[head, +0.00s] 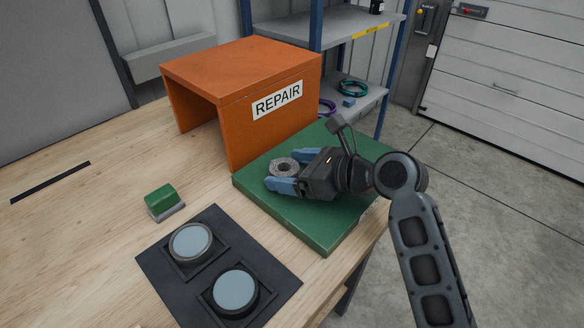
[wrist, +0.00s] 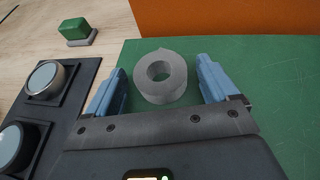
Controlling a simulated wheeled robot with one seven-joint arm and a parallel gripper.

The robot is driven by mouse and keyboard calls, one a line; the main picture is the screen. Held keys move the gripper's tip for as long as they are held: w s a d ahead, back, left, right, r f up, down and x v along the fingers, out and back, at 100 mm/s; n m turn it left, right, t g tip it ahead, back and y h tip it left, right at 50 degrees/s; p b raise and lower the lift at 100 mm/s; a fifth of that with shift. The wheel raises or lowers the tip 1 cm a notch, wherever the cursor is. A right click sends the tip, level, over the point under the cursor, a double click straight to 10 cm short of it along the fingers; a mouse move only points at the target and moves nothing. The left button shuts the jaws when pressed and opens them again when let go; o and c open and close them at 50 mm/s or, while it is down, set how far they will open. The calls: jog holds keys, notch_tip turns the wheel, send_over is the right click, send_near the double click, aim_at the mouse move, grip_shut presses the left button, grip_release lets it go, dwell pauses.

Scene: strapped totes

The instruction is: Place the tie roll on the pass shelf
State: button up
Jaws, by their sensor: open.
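A grey ring-shaped roll (head: 275,163), which looks like the tie roll, lies flat on a green board (head: 318,232) on the workbench. My gripper (head: 282,169) is open, with its blue fingers on either side of the roll. In the wrist view the roll (wrist: 160,94) sits between the fingers (wrist: 160,72), with a gap on each side. A grey shelf unit with blue posts stands behind the bench. Its upper shelf (head: 330,27) has a yellow strip on the front edge, too small to read, so I cannot tell whether it is the pass shelf.
An orange open-fronted box marked REPAIR (head: 238,84) stands close behind the green board. A green block with a grey base (head: 162,200) and a black panel with two round discs (head: 178,277) lie to the left. The lower shelf (head: 370,97) holds coils and a blue item.

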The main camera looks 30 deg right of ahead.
jog(key=shift+r, duration=0.15)
jog(key=v, duration=1.2)
